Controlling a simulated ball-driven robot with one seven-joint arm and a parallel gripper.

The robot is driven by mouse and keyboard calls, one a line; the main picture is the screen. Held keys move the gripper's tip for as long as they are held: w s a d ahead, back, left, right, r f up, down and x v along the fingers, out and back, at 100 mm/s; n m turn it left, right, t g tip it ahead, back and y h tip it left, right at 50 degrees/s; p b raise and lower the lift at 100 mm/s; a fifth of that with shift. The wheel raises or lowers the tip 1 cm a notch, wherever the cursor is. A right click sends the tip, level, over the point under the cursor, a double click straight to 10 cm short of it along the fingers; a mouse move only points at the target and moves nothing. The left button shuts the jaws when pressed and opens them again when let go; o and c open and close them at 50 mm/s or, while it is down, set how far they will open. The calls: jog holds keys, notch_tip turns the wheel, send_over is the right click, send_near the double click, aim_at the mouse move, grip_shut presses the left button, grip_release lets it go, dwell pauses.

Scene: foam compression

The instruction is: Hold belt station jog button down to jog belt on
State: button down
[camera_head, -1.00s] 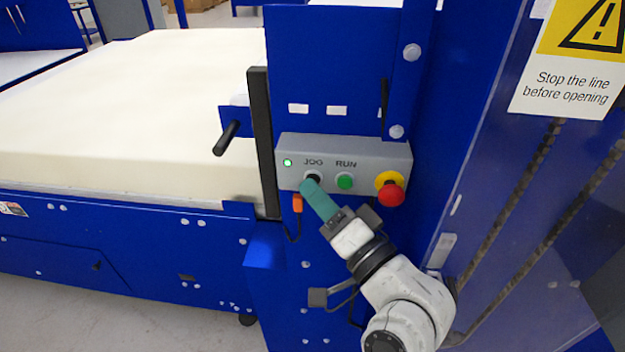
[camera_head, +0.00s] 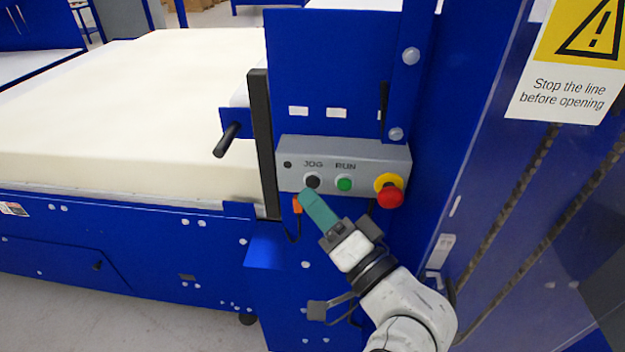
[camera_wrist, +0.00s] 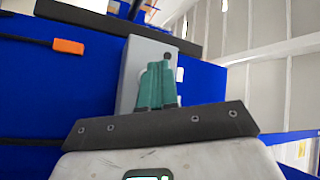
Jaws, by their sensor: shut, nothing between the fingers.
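The grey control box (camera_head: 295,150) is on the blue machine in the head view. Its black JOG button (camera_head: 312,181) is at the left, below the JOG label. The indicator lamp (camera_head: 287,165) beside the label is dark. My gripper (camera_head: 306,194) is shut, with nothing held, and its teal fingertips are just below the JOG button. A small gap seems to show between them. In the wrist view, the shut teal fingers (camera_wrist: 157,84) point at the grey box (camera_wrist: 133,62) and hide most of its face.
A green RUN button (camera_head: 345,184) and a red emergency stop (camera_head: 390,196) on a yellow base sit to the right of JOG. An orange piece (camera_head: 297,205) hangs below the box. A large cream foam block (camera_head: 130,110) lies on the belt at left.

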jog(key=s+p, duration=0.1)
jog(key=s, duration=0.4)
jog(key=shift+a+p, duration=0.1)
jog(key=shift+p, duration=0.2)
dwell(0.7)
